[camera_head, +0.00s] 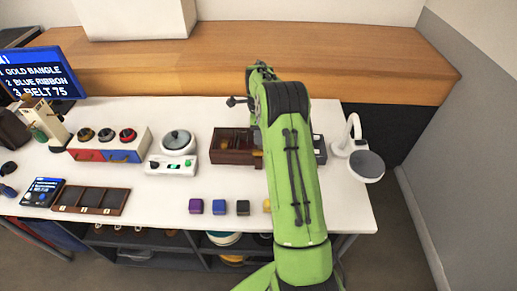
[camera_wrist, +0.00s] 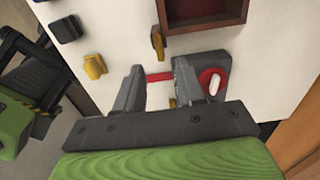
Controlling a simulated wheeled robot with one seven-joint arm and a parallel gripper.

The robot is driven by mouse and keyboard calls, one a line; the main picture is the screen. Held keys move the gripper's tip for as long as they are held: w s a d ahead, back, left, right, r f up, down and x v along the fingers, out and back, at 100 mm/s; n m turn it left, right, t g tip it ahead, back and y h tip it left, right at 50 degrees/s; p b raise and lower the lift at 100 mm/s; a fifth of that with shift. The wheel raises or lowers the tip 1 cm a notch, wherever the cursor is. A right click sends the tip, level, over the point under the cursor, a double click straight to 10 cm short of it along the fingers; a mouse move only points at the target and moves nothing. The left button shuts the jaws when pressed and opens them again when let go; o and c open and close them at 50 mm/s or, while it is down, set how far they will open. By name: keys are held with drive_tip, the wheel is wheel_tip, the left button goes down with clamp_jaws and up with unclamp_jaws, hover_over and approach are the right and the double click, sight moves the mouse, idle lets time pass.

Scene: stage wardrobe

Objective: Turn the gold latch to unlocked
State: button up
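My gripper (camera_wrist: 158,66) is open in the wrist view, its two grey fingers apart over the white table. A red strip (camera_wrist: 160,76) shows between the fingers, and a small gold piece (camera_wrist: 172,102) lies nearer the palm. Beside the right finger, partly covered by it, is a grey unit (camera_wrist: 215,63) with a red disc and white knob. Another gold piece (camera_wrist: 158,42) is close to the dark red-brown box (camera_wrist: 205,27), beyond the fingertips. I cannot tell which gold piece is the latch. In the head view my arm hides the gripper and most of this area.
In the head view, the wooden box (camera_head: 232,133) stands left of my arm and a white lamp-like stand (camera_head: 366,166) to the right. A yellow block (camera_wrist: 95,66) lies left of the fingers.

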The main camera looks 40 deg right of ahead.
sight(259, 150)
wheel_tip(259, 150, down, 8)
drive_tip(key=shift+r+b, duration=0.25)
drive_tip(key=shift+b, duration=0.15)
drive_tip(key=shift+a, duration=0.1)
drive_tip(key=shift+r, duration=0.1)
clamp_jaws()
